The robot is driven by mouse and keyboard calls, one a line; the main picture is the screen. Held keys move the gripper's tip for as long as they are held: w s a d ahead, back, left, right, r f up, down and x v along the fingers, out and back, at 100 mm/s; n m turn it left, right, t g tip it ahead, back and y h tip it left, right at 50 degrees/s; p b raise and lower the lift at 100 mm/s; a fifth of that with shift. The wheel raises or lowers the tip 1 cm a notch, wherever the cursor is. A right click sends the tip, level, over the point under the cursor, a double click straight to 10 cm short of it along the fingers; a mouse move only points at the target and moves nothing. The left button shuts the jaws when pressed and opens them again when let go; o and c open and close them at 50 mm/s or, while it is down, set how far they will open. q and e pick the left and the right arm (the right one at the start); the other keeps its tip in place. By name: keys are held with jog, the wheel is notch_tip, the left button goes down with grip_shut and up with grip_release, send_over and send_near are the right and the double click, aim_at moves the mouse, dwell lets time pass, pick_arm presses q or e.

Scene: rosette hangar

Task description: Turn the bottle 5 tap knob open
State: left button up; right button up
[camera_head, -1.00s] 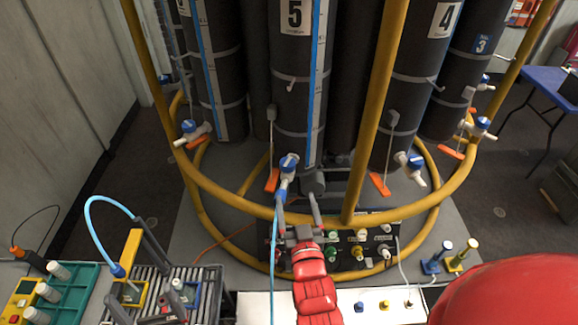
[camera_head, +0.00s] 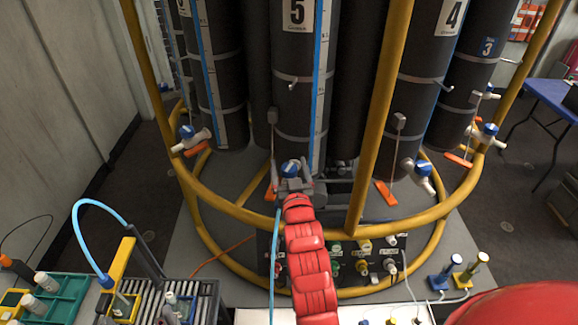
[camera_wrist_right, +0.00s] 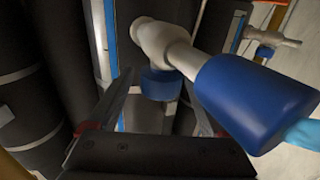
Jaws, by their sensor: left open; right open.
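The bottle 5 tap shows its blue knob (camera_head: 290,168) low on the front of bottle 5 (camera_head: 297,60) in the head view. My right gripper (camera_head: 292,186), at the end of the red arm, is right at the tap. In the right wrist view, the open fingers stand either side of the blue knob (camera_wrist_right: 160,86), below the white tap body (camera_wrist_right: 160,42); contact cannot be told. A large blue hose fitting (camera_wrist_right: 240,100) with a light blue hose is close on the right.
A yellow tubular guard ring (camera_head: 245,215) and post (camera_head: 380,110) surround the bottles. The bottle 4 tap (camera_head: 423,168) is to the right, another tap (camera_head: 188,133) to the left. A connector panel (camera_head: 365,258) sits below. A green tray (camera_head: 65,295) is at lower left.

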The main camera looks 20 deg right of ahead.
grip_shut()
jog(key=shift+d+r+n+y, duration=0.15)
jog(key=shift+n+y, duration=0.25)
jog(key=shift+y, duration=0.2)
jog(key=shift+n+y+p, duration=0.3)
jog(key=shift+y, duration=0.2)
jog(key=shift+a, duration=0.2)
grip_release()
jog(key=shift+f, duration=0.2)
